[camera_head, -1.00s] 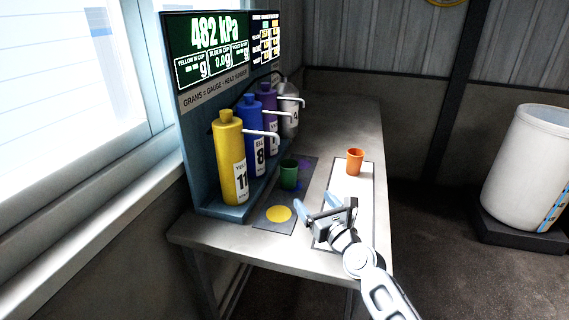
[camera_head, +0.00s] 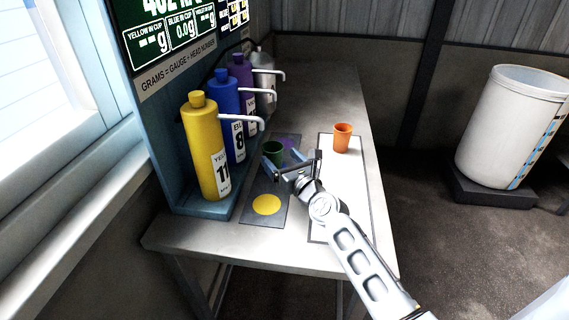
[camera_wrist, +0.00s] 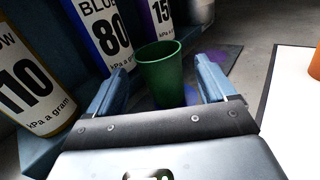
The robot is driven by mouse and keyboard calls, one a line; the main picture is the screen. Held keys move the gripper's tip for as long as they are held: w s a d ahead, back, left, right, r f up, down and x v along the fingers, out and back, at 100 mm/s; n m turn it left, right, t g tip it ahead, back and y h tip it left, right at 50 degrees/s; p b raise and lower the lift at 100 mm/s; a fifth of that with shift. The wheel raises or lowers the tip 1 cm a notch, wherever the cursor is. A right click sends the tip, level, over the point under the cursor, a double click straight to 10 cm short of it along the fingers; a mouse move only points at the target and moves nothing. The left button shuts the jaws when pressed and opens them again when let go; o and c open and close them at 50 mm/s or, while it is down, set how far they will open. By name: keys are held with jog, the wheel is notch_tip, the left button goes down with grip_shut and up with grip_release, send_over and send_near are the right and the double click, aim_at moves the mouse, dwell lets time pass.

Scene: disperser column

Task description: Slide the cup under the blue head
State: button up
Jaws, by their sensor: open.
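The green cup (camera_head: 273,151) stands upright on the dark mat (camera_head: 256,190), in front of the blue bottle (camera_head: 229,119). The blue head's white spout (camera_head: 249,122) reaches over the mat; whether the cup is directly below its tip I cannot tell. My gripper (camera_head: 289,161) is open and low over the mat. In the wrist view the cup (camera_wrist: 160,76) shows between the two blue fingers, with no clear grip on it. A blue patch (camera_wrist: 190,94) shows beside the cup's base.
The yellow bottle (camera_head: 203,150) and violet bottle (camera_head: 241,87) flank the blue one; a grey bottle (camera_head: 262,72) stands behind. An orange cup (camera_head: 342,138) stands on the white mat (camera_head: 340,185). A yellow spot (camera_head: 266,204) marks the dark mat's near end.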

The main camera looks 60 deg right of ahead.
aim_at(269, 146)
jog(key=shift+b+x, duration=0.55)
jog(key=shift+x, duration=2.55)
jog(key=c, duration=0.9)
jog(key=o, duration=1)
jog(key=shift+a, duration=0.1)
jog(key=shift+p+v, duration=0.7)
jog(key=shift+v, duration=3.15)
jog(key=shift+c, duration=0.2)
